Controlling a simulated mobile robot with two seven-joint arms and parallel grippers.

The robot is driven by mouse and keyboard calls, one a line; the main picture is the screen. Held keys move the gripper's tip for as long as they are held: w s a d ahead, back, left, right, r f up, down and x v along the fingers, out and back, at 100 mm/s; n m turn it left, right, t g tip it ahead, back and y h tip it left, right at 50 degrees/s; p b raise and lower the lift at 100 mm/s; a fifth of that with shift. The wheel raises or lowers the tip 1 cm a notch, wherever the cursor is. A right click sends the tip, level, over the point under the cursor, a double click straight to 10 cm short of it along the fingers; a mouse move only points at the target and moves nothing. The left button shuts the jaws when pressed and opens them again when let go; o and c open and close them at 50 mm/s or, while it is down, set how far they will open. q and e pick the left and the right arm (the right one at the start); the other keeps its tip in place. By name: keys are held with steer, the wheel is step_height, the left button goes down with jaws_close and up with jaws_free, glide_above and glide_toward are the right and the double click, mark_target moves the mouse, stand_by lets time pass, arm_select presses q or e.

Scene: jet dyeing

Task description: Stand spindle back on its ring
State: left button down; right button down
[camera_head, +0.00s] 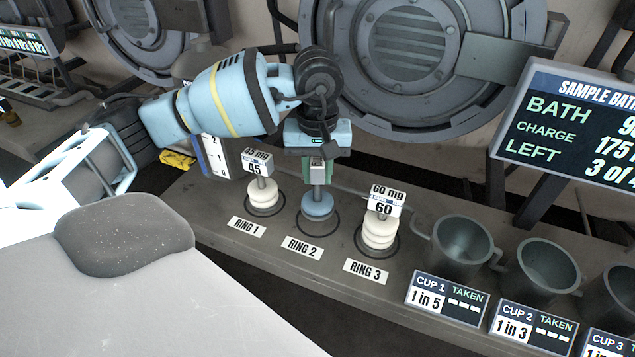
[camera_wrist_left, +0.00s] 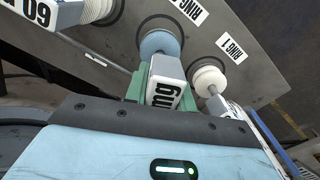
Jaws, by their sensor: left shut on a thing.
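A spindle with a blue disc base (camera_head: 317,206) stands about upright at RING 2 (camera_head: 303,247). My left gripper (camera_head: 318,168) points down and is shut on its upper part, with green finger pads beside the tag. In the left wrist view the blue base (camera_wrist_left: 158,45) shows beyond the white tag (camera_wrist_left: 166,82), inside the dark ring outline (camera_wrist_left: 178,22). In the head view the outline shows mostly in front of the base. I cannot tell whether the base touches the bench or hangs just above it. My right gripper is not in view.
A white spindle tagged 45 (camera_head: 263,198) stands on RING 1, and one tagged 60 (camera_head: 380,232) on RING 3, both close beside. Grey cups (camera_head: 462,247) with signs stand to the right. A sample bath screen (camera_head: 585,130) is at the upper right.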

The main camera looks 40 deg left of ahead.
mark_target(318, 199)
arm_select(q)
step_height(318, 199, down, 3)
steer(key=shift+f, duration=0.2)
steer(key=shift+d+f, duration=0.1)
steer(key=shift+f, duration=0.05)
steer(key=c, duration=1.2)
jaws_free()
steer(key=shift+o, duration=0.2)
steer(key=shift+r, duration=0.3)
step_height(318, 199, up, 11)
steer(key=shift+f, duration=0.1)
steer(key=shift+r, duration=0.45)
